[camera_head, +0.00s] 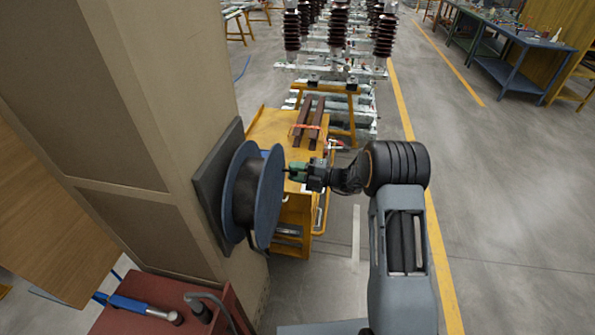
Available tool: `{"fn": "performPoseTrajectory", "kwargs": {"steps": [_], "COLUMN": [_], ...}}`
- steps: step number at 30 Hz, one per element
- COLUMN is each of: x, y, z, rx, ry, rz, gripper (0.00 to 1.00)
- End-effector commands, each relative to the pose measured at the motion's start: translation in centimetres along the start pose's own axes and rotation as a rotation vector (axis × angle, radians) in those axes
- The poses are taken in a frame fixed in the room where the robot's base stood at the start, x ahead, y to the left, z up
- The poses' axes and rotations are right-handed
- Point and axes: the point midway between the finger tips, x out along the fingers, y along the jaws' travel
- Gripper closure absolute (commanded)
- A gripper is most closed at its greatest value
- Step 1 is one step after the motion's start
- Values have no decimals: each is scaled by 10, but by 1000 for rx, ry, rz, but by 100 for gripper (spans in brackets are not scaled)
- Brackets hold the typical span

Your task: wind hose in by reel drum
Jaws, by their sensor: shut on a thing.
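The reel drum (267,197) has two blue round flanges and is mounted on a dark plate (209,190) on the side of a beige column. Dark hose (246,190) is wound between the flanges. My gripper (293,172) is at the drum's right flange, at its upper right part. Its green fingers are shut on a thin dark part that seems to stick out from this flange, like a handle. The grip itself is small and partly hidden. A grey curved hose piece (213,299) shows below the drum; whether it joins the reel is unclear.
A red cabinet (145,289) with a blue-handled tool (135,305) stands at the lower left. A yellow cart (268,125) with dark bars stands behind the drum. Insulator stacks (338,25) stand farther back. Open floor (510,200) lies to the right.

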Motion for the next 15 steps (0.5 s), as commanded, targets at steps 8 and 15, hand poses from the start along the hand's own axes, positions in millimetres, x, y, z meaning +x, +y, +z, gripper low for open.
{"fn": "performPoseTrajectory", "kwargs": {"steps": [8,15], "x": [-1,-2], "y": [-4,-2], "z": [-1,0], "rx": [7,4], "ry": [2,-1], "rz": [-5,-3], "gripper": [54,46]}}
